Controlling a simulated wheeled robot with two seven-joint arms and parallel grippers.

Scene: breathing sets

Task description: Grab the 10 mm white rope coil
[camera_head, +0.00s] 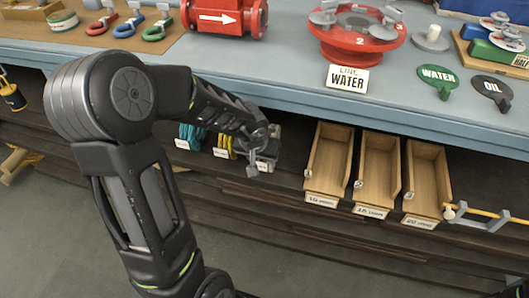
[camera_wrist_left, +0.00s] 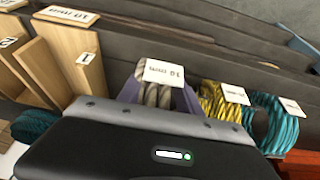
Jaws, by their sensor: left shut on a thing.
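The white rope coil shows in the left wrist view (camera_wrist_left: 152,95) as pale grey-white strands behind a small white label card (camera_wrist_left: 165,72). My left gripper (camera_head: 265,150) reaches under the bench to the lower shelf, at the right end of the row of coils. It is shut on the white rope coil, with a grey finger on each side of the strands in the left wrist view. In the head view the gripper and wrist hide most of this coil. My right gripper is not in view.
A yellow coil (camera_wrist_left: 216,102) and teal coils (camera_wrist_left: 275,122) sit beside the white one. Wooden bins (camera_head: 327,165) stand to the right in the head view. The blue-grey bench top (camera_head: 270,62) overhangs the shelf, with red valve parts (camera_head: 358,35) on it.

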